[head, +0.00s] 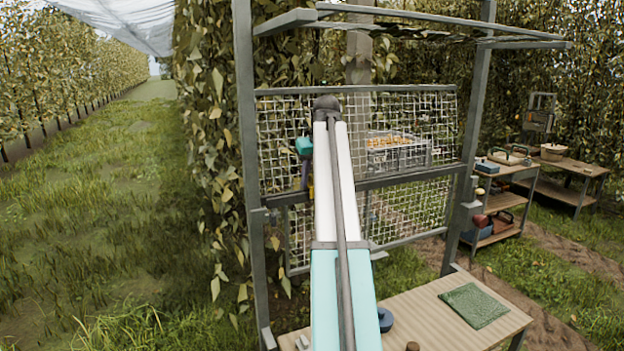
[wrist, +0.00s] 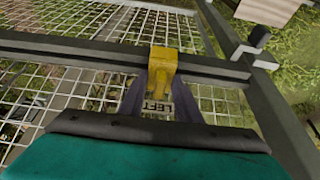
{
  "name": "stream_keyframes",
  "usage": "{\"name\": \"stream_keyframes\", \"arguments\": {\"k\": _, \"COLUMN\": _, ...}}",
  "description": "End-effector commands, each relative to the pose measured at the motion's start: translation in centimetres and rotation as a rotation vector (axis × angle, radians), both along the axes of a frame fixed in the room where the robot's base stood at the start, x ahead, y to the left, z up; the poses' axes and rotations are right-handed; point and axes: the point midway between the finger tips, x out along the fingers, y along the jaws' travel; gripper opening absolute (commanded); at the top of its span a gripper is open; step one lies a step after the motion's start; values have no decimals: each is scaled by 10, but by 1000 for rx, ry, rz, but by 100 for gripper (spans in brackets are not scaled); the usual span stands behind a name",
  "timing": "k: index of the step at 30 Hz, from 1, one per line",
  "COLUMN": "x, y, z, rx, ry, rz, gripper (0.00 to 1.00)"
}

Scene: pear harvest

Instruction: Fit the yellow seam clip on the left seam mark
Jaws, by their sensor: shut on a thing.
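The yellow seam clip (wrist: 162,66) is held between the fingertips of my gripper (wrist: 160,88) in the wrist view. It overlaps the grey cross rail of the mesh frame; I cannot tell whether it touches the rail. A small plate (wrist: 157,106) marked LEFT shows between the fingers, just below the clip in the picture. In the head view my gripper (head: 307,182) is at the left part of the mesh panel, near the middle rail, and a sliver of yellow (head: 311,190) shows beside my arm. My arm hides part of the panel there.
The grey frame has wire mesh panels (head: 282,140) above and below its middle rail (head: 410,173). A wooden table (head: 440,318) with a green mat (head: 474,306) stands in front. A crate of fruit (head: 398,152) is behind the mesh. Grass lies open at left.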

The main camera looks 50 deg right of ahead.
Motion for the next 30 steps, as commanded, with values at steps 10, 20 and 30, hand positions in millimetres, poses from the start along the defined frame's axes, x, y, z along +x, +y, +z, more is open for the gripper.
{"name": "stream_keyframes", "arguments": {"k": 10, "x": 0, "y": 0, "z": -3, "rx": 0, "ry": 0, "rz": 0, "gripper": 9}}
{"name": "stream_keyframes", "arguments": {"k": 20, "x": 0, "y": 0, "z": -6, "rx": 0, "ry": 0, "rz": 0, "gripper": 9}}
{"name": "stream_keyframes", "arguments": {"k": 30, "x": 0, "y": 0, "z": -7, "rx": 0, "ry": 0, "rz": 0, "gripper": 51}}
